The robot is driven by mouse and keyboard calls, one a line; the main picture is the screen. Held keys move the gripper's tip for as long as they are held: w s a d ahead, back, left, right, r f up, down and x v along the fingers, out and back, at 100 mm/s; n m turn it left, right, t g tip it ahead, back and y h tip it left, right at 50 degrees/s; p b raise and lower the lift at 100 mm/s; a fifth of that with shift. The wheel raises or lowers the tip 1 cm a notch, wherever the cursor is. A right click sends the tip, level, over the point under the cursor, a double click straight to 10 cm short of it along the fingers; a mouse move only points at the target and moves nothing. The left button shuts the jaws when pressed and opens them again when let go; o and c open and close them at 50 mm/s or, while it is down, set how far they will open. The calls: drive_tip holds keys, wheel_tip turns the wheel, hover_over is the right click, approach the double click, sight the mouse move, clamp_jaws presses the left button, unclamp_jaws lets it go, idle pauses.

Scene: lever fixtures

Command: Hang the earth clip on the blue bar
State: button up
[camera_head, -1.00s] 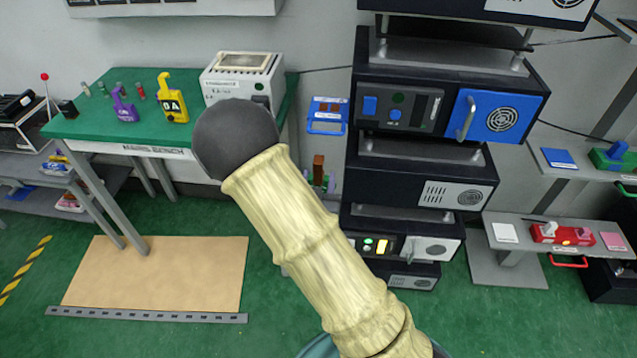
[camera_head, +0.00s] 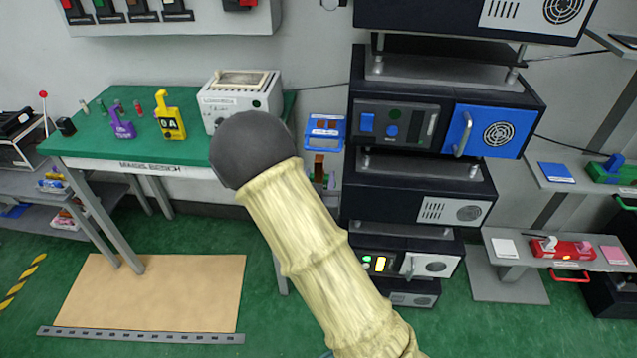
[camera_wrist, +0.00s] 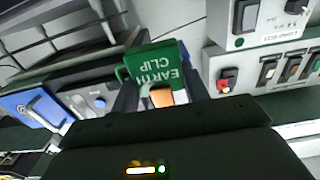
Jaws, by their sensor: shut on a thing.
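My gripper (camera_wrist: 160,92) is shut on the green earth clip (camera_wrist: 150,66), whose white lettering "EARTH CLIP" appears upside down in the wrist view. An orange part shows between the two dark fingers. In the head view my arm hides the gripper and the clip. A blue fixture with a bar-like lower edge (camera_head: 325,132) is on the wall between the bench and the rack; I cannot tell for sure that it is the blue bar. The clip shows no contact with any bar.
A dark rack has a blue door (camera_head: 490,131) with a handle. A switch panel (camera_head: 175,15) hangs above.

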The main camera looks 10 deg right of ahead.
drive_tip(key=f+x, duration=0.1)
drive_tip(key=x, duration=0.6)
drive_tip(key=shift+w+f, duration=0.15)
drive_tip(key=shift+f, duration=0.15)
idle(0.5)
drive_tip(key=o, duration=1)
drive_tip(key=shift+o, duration=0.2)
drive_tip(key=p+v, duration=0.7)
drive_tip(key=v, duration=1)
